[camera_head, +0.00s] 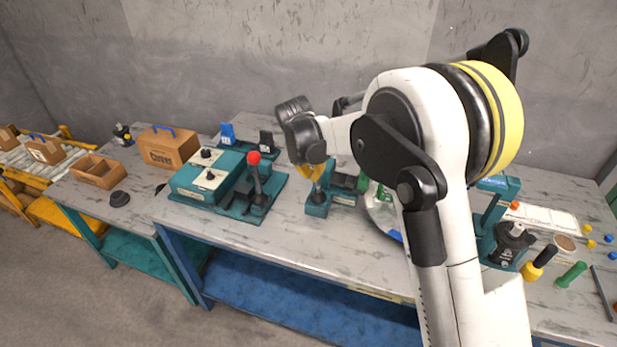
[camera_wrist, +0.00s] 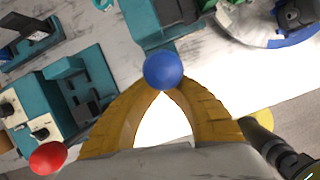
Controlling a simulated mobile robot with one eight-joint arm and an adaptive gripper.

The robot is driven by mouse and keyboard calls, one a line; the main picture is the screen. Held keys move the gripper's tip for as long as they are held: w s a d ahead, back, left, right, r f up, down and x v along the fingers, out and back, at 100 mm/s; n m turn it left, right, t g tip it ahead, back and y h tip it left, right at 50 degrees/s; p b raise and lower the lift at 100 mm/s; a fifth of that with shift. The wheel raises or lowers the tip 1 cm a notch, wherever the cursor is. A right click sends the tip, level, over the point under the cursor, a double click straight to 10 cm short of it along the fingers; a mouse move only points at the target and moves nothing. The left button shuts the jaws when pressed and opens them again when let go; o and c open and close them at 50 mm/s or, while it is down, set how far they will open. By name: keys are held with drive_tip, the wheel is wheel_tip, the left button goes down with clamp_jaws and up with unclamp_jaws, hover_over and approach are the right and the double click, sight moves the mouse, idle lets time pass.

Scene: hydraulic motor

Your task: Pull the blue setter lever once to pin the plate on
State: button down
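The blue ball knob of the setter lever (camera_wrist: 163,70) shows whole at the tips of my gripper in the wrist view. My gripper's yellow fingers (camera_wrist: 162,92) curve inward and come together at the knob, which covers their tips. They look closed on the lever there. In the head view my gripper (camera_head: 315,173) points down over the small teal setter unit (camera_head: 317,209), and the knob is hidden behind the fingers. The plate cannot be made out clearly; my arm hides part of the bench beside the setter.
A teal fixture with a red-knobbed lever (camera_head: 254,159) stands left of the setter; the red knob (camera_wrist: 47,158) is near my fingers in the wrist view. A teal press (camera_head: 497,215) stands right. A cardboard box (camera_head: 168,147) sits on the left bench. The bench front is mostly clear.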

drive_tip(key=shift+w+d+r, duration=0.1)
drive_tip(key=shift+w+r, duration=0.05)
drive_tip(key=shift+w, duration=0.4)
